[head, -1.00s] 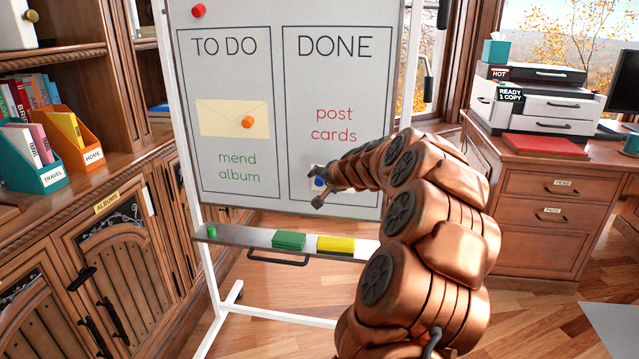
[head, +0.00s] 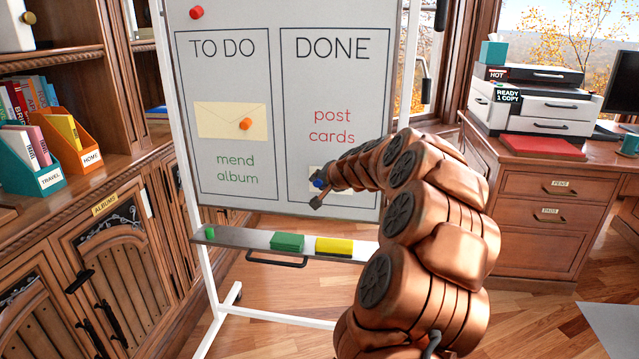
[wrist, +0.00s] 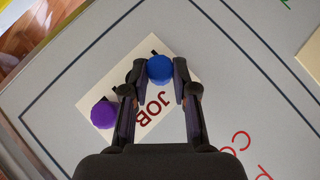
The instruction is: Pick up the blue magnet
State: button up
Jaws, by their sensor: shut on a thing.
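The blue magnet (wrist: 160,69) is round and sits between the two fingertips of my gripper (wrist: 158,75) in the wrist view, over a white card marked JOB (wrist: 147,114). My gripper is shut on the magnet. The arm hides most of the card there. I cannot tell whether the magnet still touches the board.
A purple magnet (wrist: 104,114) sits on the card, close to the left finger. An orange magnet (head: 245,124) holds an envelope (head: 218,120), and a red magnet (head: 196,12) is at the top. A tray (head: 340,252) below carries green and yellow blocks.

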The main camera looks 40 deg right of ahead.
notch_tip(320, 180, up, 7)
jog(key=shift+s+r+p, duration=0.1)
jog(key=shift+p, duration=0.65)
jog(key=s+a, duration=0.7)
jog(key=a, duration=0.3)
jog(key=s+a, duration=0.7)
jog(key=a, duration=0.3)
jog(key=shift+a+f, duration=0.2)
jog(key=shift+f, duration=0.2)
dwell(0.4)
